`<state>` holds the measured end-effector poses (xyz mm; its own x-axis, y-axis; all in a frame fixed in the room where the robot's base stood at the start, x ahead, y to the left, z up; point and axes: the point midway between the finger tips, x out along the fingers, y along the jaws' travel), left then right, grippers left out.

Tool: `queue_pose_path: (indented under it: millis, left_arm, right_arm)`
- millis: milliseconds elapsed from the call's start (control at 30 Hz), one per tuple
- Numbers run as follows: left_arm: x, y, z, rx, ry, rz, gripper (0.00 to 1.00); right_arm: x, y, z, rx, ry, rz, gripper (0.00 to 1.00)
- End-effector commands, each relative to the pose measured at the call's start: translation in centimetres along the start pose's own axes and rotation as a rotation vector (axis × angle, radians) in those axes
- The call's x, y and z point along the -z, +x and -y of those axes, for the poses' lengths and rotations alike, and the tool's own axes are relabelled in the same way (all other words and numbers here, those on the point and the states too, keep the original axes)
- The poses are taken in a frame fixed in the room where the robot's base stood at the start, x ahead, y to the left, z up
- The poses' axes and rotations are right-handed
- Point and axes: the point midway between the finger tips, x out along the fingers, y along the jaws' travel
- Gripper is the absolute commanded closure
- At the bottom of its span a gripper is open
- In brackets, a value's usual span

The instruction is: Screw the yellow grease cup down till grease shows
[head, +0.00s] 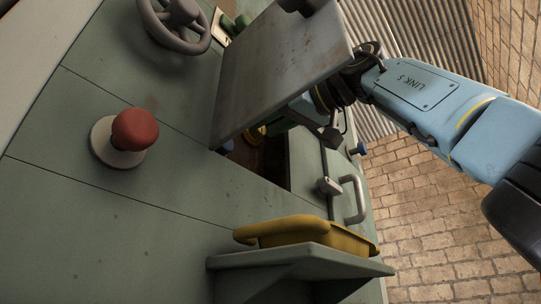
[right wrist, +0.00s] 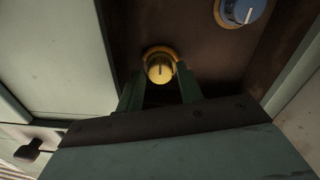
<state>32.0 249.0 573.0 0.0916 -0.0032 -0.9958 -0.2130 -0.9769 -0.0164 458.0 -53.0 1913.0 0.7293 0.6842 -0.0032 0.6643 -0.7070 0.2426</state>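The yellow grease cup (right wrist: 160,70) sits in a ringed seat on a dark brown wall inside the compartment, with a dark line on its face. In the right wrist view, the green fingers of my right gripper (right wrist: 161,78) stand on either side of it. The gap is about as wide as the cup; I cannot tell whether they touch it. In the head view a bit of yellow (head: 257,133) shows in the opening, by my right gripper (head: 266,129), mostly hidden behind a grey panel. No grease can be made out. My left gripper is not in view.
A blue knob (right wrist: 241,11) is near the cup. The grey panel (head: 279,68) stands out beside the opening, close to my right arm. A red button (head: 134,129), a handwheel (head: 176,24), a metal handle (head: 353,199) and a shelf (head: 300,259) with a yellow tray (head: 308,233) are around it.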

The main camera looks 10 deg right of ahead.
Motion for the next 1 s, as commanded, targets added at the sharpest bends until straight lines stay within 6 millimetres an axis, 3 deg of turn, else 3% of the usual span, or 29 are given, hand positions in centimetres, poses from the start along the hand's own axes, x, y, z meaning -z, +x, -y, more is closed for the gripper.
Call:
queue_pose_path:
  millis: [367,800,1000]
  left_arm:
    - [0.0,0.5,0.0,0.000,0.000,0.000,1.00]
    - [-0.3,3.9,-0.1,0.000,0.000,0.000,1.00]
    - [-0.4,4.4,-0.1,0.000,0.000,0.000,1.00]
  right_arm:
    - [0.0,-0.9,0.0,-0.002,-0.002,-0.003,0.64]
    - [-0.1,-10.1,0.0,-0.002,-0.002,-0.005,0.64]
    - [-0.1,-12.7,0.0,0.000,-0.002,-0.002,0.64]
